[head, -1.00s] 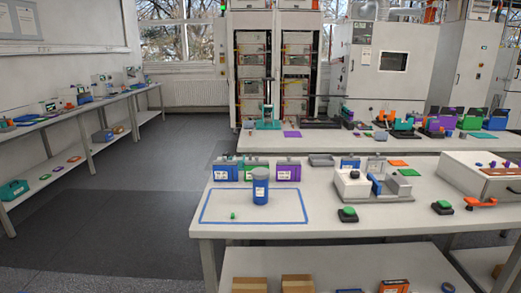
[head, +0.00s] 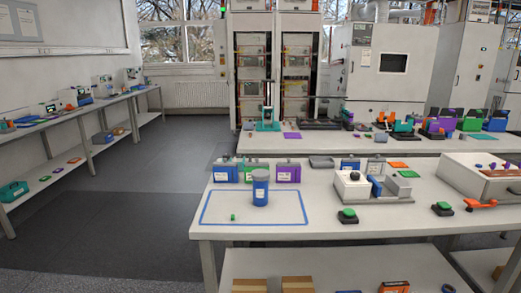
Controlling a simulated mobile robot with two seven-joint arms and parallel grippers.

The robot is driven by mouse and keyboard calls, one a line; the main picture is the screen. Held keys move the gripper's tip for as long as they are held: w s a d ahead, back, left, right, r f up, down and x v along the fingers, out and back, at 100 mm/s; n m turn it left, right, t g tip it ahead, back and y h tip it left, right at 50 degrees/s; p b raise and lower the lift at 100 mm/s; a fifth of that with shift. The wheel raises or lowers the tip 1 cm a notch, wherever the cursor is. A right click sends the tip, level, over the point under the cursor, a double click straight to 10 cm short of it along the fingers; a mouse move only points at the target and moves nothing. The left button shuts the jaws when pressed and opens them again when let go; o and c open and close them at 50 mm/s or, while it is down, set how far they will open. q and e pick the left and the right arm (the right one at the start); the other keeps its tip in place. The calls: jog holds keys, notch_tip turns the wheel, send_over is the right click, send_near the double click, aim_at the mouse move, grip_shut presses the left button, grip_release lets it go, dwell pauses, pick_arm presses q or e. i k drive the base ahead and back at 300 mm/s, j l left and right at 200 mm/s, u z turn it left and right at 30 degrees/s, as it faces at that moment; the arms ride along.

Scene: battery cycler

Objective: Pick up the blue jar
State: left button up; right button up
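The blue jar (head: 260,190) stands upright on the near white table, at the back right of a blue rectangular outline. It has a grey lid and a pale label on its front. It stands in front of several coloured boxes and nothing is holding it. Neither of my grippers is in the head view.
A blue box (head: 224,172) and a purple box (head: 288,172) stand behind the jar. A grey-and-white device (head: 353,187) is to its right. The table (head: 330,225) is clear in front.

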aim_at(260, 190)
jog(key=i+l, duration=0.25)
jog(key=l, duration=0.15)
jog(key=i+l, duration=0.3)
jog(key=i+l+u, duration=0.1)
jog(key=i+l, duration=0.15)
jog(key=l, duration=0.25)
jog(key=i+l, duration=0.25)
jog(key=l, duration=0.15)
